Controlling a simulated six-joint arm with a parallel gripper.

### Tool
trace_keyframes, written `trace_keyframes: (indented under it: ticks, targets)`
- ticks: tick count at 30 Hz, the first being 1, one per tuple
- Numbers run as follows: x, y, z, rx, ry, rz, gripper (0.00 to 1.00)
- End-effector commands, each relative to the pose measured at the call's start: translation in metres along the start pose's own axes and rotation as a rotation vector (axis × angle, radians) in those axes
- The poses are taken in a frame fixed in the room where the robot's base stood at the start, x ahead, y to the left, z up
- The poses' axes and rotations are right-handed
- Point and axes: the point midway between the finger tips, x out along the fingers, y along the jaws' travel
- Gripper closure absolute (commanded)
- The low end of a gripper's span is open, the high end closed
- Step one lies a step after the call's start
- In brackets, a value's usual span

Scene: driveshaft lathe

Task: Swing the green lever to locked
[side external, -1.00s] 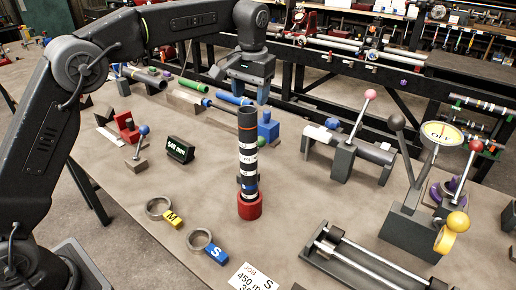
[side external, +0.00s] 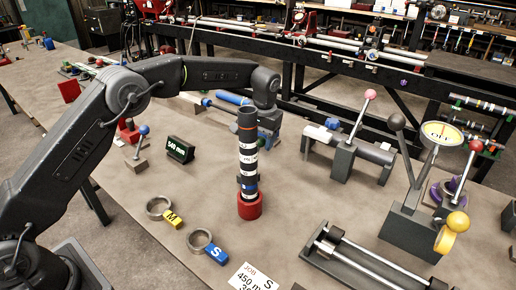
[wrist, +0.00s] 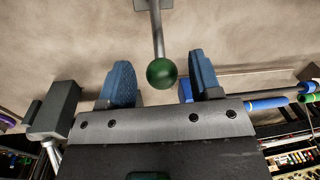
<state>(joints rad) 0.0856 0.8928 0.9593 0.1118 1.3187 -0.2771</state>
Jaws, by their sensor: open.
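The green lever's ball knob (wrist: 162,72) shows in the wrist view on a grey rod that runs up to a grey mount on the table. My gripper (wrist: 161,62) is open, with one blue finger on each side of the knob in the picture. Gaps show between the knob and both fingers; I cannot tell whether the knob is level with them in depth. In the side view my gripper (side external: 267,136) is low over the table, partly hidden behind the upright banded shaft. The green lever is not discernible there.
The banded shaft (side external: 248,165) stands upright in a red cup (side external: 250,207), close in front of my gripper. A pink-knobbed lever fixture (side external: 345,155) stands to the right. A dark display (side external: 181,150) and blue-knobbed lever (side external: 142,140) stand to the left.

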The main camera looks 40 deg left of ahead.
Motion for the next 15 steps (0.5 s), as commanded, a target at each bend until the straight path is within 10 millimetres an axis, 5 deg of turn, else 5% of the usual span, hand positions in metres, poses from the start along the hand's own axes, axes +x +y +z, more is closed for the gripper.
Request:
trace_keyframes:
  ticks: [6, 15]
  targets:
    - [0.028, 0.0, 0.0, 0.0, -0.001, 0.0, 0.42]
    - [0.036, 0.0, 0.0, 0.0, 0.001, 0.0, 0.42]
